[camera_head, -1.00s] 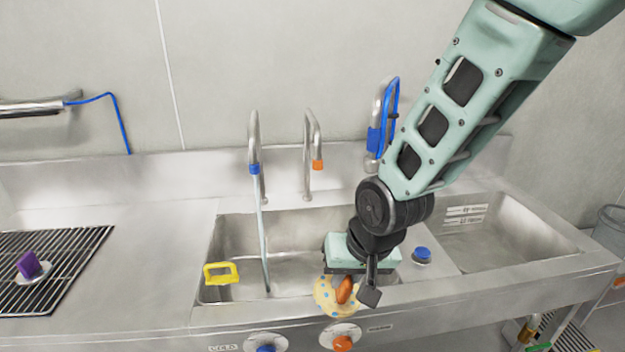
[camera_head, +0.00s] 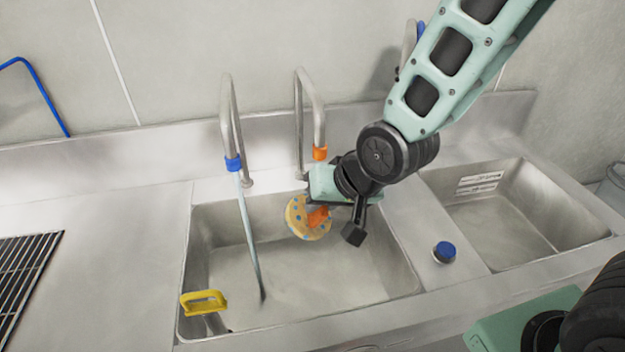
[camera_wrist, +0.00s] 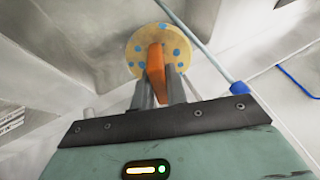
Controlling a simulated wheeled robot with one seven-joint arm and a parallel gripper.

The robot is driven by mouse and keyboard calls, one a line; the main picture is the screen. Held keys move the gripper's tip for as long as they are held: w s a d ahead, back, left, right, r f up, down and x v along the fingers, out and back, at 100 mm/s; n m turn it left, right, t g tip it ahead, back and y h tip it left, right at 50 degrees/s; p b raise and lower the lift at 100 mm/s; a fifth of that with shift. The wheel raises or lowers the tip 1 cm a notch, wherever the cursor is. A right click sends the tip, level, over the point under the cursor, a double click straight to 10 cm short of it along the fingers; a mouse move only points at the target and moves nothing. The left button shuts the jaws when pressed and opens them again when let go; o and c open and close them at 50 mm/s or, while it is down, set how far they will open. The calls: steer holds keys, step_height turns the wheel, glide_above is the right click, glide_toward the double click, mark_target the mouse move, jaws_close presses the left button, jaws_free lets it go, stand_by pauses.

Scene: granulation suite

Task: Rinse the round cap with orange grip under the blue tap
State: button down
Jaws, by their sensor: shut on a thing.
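The round cap (camera_head: 296,217) is pale yellow with blue spots and an orange grip. My gripper (camera_head: 318,212) is shut on the orange grip and holds the cap tilted over the left basin, below the orange-collared tap (camera_head: 320,153). In the wrist view the cap (camera_wrist: 137,65) sits beyond the finger tips (camera_wrist: 160,80), with the orange grip between them. The blue tap (camera_head: 233,163) is to the left of the cap. A thin stream of water (camera_head: 249,235) runs from it into the basin. The cap is apart from the stream.
The left basin (camera_head: 330,290) is wide, with free room around the stream. A yellow handled thing (camera_head: 203,302) is at its front left edge. A blue-topped object (camera_head: 444,252) stands on the divider by the right basin (camera_head: 490,232). A black rack (camera_head: 22,275) lies at left.

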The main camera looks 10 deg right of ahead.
steer(key=shift+w+a, duration=0.2)
steer(key=shift+w, duration=0.2)
steer(key=w+a+f, duration=0.2)
steer(key=w+a, duration=0.7)
steer(key=w, duration=0.1)
steer(key=shift+f, duration=0.35)
stand_by(0.8)
steer(key=shift+w+d, duration=0.4)
steer(key=shift+s+a, duration=0.1)
steer(key=shift+s+a, duration=0.35)
steer(key=shift+w+d, duration=0.15)
